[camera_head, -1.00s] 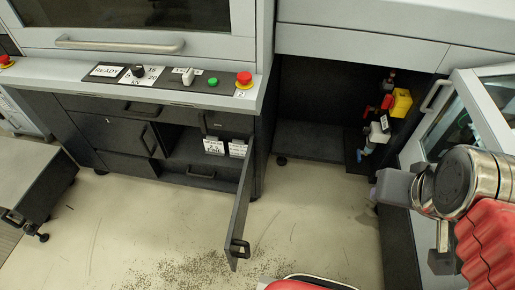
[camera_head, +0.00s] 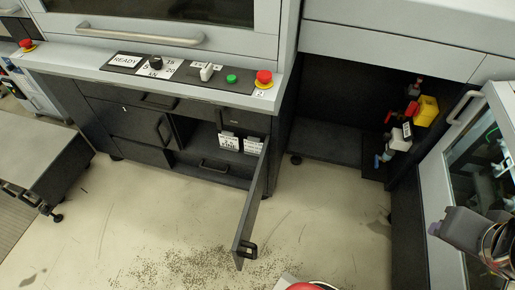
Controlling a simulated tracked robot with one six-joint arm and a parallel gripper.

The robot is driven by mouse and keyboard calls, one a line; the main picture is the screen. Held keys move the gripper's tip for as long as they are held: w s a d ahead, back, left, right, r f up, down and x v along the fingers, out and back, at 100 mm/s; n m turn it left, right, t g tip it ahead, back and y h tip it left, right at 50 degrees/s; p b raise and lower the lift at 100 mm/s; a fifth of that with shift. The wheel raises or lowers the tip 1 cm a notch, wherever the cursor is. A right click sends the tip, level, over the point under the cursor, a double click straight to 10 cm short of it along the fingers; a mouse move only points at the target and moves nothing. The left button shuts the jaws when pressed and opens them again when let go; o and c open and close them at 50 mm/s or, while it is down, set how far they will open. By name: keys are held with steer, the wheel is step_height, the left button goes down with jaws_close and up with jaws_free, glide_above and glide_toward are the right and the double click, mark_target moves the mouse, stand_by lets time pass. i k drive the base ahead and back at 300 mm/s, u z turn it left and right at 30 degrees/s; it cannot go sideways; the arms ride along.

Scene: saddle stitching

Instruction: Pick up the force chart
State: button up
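Two white printed cards stand in the open compartment of the dark cabinet: a left card (camera_head: 228,141) and a right card (camera_head: 253,146). Their print is too small to read, so I cannot tell which, if either, is the force chart. The compartment's dark door (camera_head: 251,205) stands open toward me. The grey end part of my arm (camera_head: 468,231) shows at the lower right edge, well to the right of the cards. I cannot make out gripper fingers or whether they are open or shut.
The control panel (camera_head: 185,72) has a red emergency button (camera_head: 264,77) and a green button (camera_head: 231,78). A grey cart (camera_head: 38,150) stands at left. A yellow item (camera_head: 426,110) is in the right bay. An open glass door (camera_head: 436,192) is at right. The middle floor is clear.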

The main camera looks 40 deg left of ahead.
mark_target(253, 146)
steer(key=z, duration=0.1)
steer(key=k, duration=0.95)
steer(key=u, duration=2.05)
steer(key=i, duration=1.65)
steer(key=u, duration=0.1)
